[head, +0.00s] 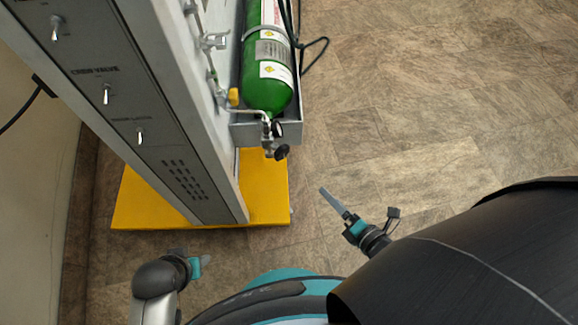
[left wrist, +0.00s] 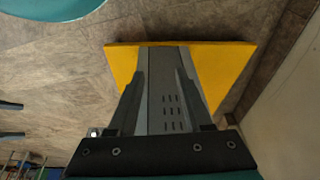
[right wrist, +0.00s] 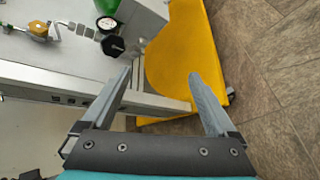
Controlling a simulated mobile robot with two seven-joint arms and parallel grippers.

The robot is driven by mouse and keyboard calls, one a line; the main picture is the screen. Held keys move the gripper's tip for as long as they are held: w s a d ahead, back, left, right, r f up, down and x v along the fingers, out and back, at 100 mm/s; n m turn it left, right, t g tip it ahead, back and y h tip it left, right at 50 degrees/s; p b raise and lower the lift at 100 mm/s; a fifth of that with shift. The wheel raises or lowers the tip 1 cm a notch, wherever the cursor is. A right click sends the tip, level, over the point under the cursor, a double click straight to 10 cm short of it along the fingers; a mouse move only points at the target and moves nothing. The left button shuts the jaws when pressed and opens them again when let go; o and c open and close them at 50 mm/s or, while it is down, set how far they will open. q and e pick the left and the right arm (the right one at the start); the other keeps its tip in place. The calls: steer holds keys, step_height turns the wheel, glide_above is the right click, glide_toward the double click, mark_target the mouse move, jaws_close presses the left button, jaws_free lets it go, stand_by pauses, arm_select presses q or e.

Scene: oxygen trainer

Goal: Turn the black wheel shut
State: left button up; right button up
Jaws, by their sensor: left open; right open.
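The black wheel (head: 281,151) sits at the valve end of the green oxygen cylinder (head: 267,75), beside a small dark gauge (head: 277,129). In the right wrist view, the wheel (right wrist: 112,45) is up and left of the fingers, below the white-faced gauge (right wrist: 107,22). My right gripper (head: 358,203) is open and empty, to the right of and below the wheel in the head view and apart from it. My left gripper (head: 191,256) is low in the head view. It is open and empty; its fingers (left wrist: 160,75) show in the left wrist view.
A tall grey panel (head: 170,150) with toggle switches stands left of the cylinder on a yellow base (head: 268,205). The cylinder rests in a grey metal bracket (head: 291,131). A black hose (head: 315,50) hangs beside it. The tiled floor (head: 430,110) to the right is clear.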

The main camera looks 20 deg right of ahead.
steer(key=w+a+r+n+t+y+b, duration=0.1)
steer(key=w+r+n+t+y+b, duration=0.25)
steer(key=n, duration=0.65)
arm_select(q)
step_height(320, 180, up, 7)
steer(key=w+t+b, duration=0.1)
steer(key=t+b, duration=0.1)
steer(key=b, duration=0.2)
arm_select(e)
steer(key=n+y, duration=0.1)
steer(key=n, duration=0.2)
glide_toward(284, 154)
steer(key=shift+g, duration=0.35)
steer(key=b+x, duration=0.1)
steer(key=x, duration=0.5)
steer(key=shift+w+a+r, duration=0.15)
steer(key=shift+w, duration=0.25)
arm_select(q)
steer(key=w+d+t+h, duration=0.2)
steer(key=w+d+t, duration=0.1)
steer(key=w+d, duration=0.1)
steer(key=shift+d+f, duration=0.35)
arm_select(e)
steer(key=shift+x, duration=1.1)
steer(key=shift+c, duration=0.4)
steer(key=c, duration=1.3)
steer(key=shift+m, duration=0.3)
